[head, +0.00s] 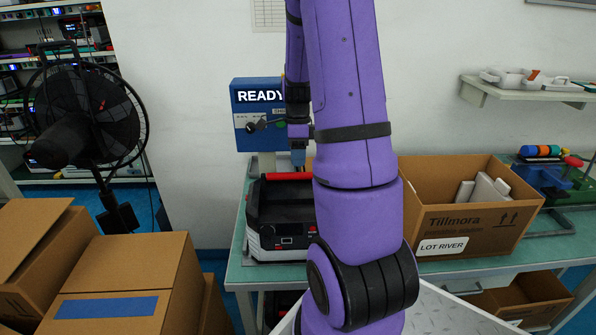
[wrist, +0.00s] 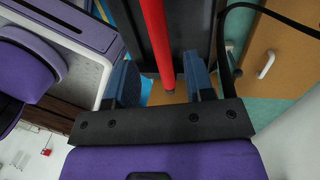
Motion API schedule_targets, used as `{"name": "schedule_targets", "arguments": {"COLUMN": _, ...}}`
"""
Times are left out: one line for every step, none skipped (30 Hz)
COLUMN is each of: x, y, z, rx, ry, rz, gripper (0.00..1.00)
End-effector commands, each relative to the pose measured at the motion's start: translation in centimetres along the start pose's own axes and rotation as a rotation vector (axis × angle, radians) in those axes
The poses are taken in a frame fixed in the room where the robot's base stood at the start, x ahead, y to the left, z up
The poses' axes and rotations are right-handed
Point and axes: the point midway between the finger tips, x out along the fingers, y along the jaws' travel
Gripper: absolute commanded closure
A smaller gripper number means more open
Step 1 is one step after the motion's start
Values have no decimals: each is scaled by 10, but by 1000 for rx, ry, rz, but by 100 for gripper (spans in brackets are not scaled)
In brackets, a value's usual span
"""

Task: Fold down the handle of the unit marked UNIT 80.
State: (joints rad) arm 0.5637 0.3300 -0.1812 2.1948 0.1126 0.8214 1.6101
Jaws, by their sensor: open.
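A black and light-grey unit (head: 283,228) with a small display on its front stands on the green-topped table. No UNIT 80 marking is readable on it. Its red handle (head: 288,176) runs along the top; how far it is raised I cannot tell. The handle shows as a red bar (wrist: 157,40) in the wrist view. My gripper (head: 298,158) is just above the handle, pointing down. In the wrist view my gripper's blue fingers (wrist: 160,78) are open, one on each side of the bar, with gaps visible. My arm hides the unit's right side.
A blue READY sign box (head: 248,128) stands behind the unit. An open Tillmora carton (head: 500,190) stands to the right. Cardboard boxes (head: 125,275) and a black fan (head: 85,120) are at left. A wall shelf (head: 525,92) is at upper right.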

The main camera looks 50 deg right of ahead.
Motion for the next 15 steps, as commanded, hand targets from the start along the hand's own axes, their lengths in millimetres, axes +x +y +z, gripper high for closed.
{"name": "schedule_targets", "arguments": {"x": 10, "y": 0, "z": -1, "rx": 1, "ry": 0, "rz": 3, "gripper": 52}}
{"name": "schedule_targets", "arguments": {"x": 14, "y": 0, "z": -1, "rx": 1, "ry": 1, "rz": 3, "gripper": 52}}
{"name": "schedule_targets", "arguments": {"x": 20, "y": 0, "z": 0, "rx": 0, "ry": 0, "rz": 2, "gripper": 52}}
{"name": "schedule_targets", "arguments": {"x": 24, "y": 0, "z": 0, "rx": -1, "ry": 0, "rz": 3, "gripper": 52}}
{"name": "schedule_targets", "arguments": {"x": 28, "y": 0, "z": 0, "rx": -1, "ry": 1, "rz": 2, "gripper": 52}}
{"name": "schedule_targets", "arguments": {"x": 33, "y": 0, "z": 0, "rx": -1, "ry": 1, "rz": 2, "gripper": 52}}
{"name": "schedule_targets", "arguments": {"x": 36, "y": 0, "z": 0, "rx": -1, "ry": 1, "rz": 2, "gripper": 52}}
{"name": "schedule_targets", "arguments": {"x": 38, "y": 0, "z": 0, "rx": -1, "ry": 1, "rz": 1, "gripper": 52}}
{"name": "schedule_targets", "arguments": {"x": 41, "y": 0, "z": 0, "rx": -1, "ry": 0, "rz": 0, "gripper": 52}}
{"name": "schedule_targets", "arguments": {"x": 42, "y": 0, "z": 0, "rx": -1, "ry": 0, "rz": -1, "gripper": 52}}
{"name": "schedule_targets", "arguments": {"x": 44, "y": 0, "z": 0, "rx": -1, "ry": 0, "rz": 0, "gripper": 52}}
{"name": "schedule_targets", "arguments": {"x": 45, "y": 0, "z": 0, "rx": -2, "ry": 0, "rz": 0, "gripper": 52}}
{"name": "schedule_targets", "arguments": {"x": 46, "y": 0, "z": 0, "rx": -2, "ry": 0, "rz": 0, "gripper": 52}}
{"name": "schedule_targets", "arguments": {"x": 47, "y": 0, "z": 0, "rx": -2, "ry": 0, "rz": 0, "gripper": 52}}
{"name": "schedule_targets", "arguments": {"x": 47, "y": 0, "z": 0, "rx": -2, "ry": 0, "rz": -1, "gripper": 52}}
